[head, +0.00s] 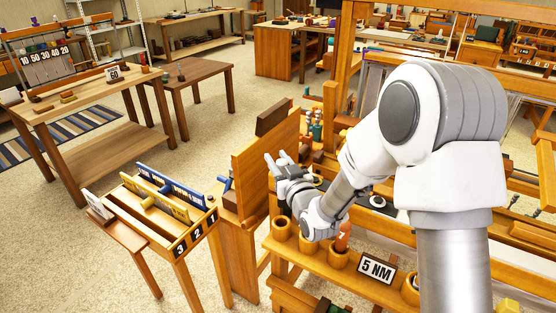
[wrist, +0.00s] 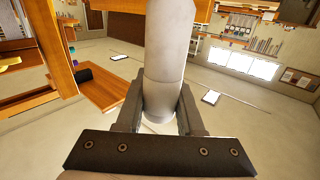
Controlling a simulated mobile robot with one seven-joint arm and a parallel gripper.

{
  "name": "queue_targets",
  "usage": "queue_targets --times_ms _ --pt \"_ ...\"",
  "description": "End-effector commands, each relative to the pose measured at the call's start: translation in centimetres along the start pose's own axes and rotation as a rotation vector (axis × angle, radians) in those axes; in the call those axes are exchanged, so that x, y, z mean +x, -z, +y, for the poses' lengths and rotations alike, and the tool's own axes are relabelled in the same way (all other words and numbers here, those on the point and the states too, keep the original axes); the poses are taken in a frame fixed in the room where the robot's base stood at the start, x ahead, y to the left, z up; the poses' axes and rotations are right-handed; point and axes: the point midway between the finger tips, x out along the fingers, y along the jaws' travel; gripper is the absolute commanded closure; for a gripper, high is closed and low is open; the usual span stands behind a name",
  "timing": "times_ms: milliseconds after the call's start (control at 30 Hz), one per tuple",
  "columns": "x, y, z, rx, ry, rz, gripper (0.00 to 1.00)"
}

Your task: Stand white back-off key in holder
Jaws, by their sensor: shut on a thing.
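My gripper (wrist: 158,112) is shut on a pale, thick cylinder, the white back-off key (wrist: 168,45), which runs up out of the top of the wrist view. In the head view my gripper (head: 282,176) is above the left end of a wooden rail, beside an upright wooden panel. The key is hard to make out there among the pale finger parts. The rail has round wooden cups, the holder (head: 281,230), with a "5 NM" label. An orange key (head: 343,236) stands in one cup. My forearm hides part of the rail.
A wooden panel (head: 250,170) stands close left of my gripper. A small rack (head: 165,215) with blue, yellow and white boards numbered 3, 2, 1 is farther left. The loom frame (head: 330,110) rises behind. Open carpet (head: 90,255) lies at left.

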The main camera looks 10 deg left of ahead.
Motion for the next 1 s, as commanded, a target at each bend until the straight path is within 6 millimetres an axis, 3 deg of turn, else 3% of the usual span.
queue_targets --times_ms 500,1000 --pt "0.0 -0.2 0.0 0.000 0.000 0.002 1.00" --pt "0.0 -5.1 0.0 0.001 0.000 0.001 1.00"
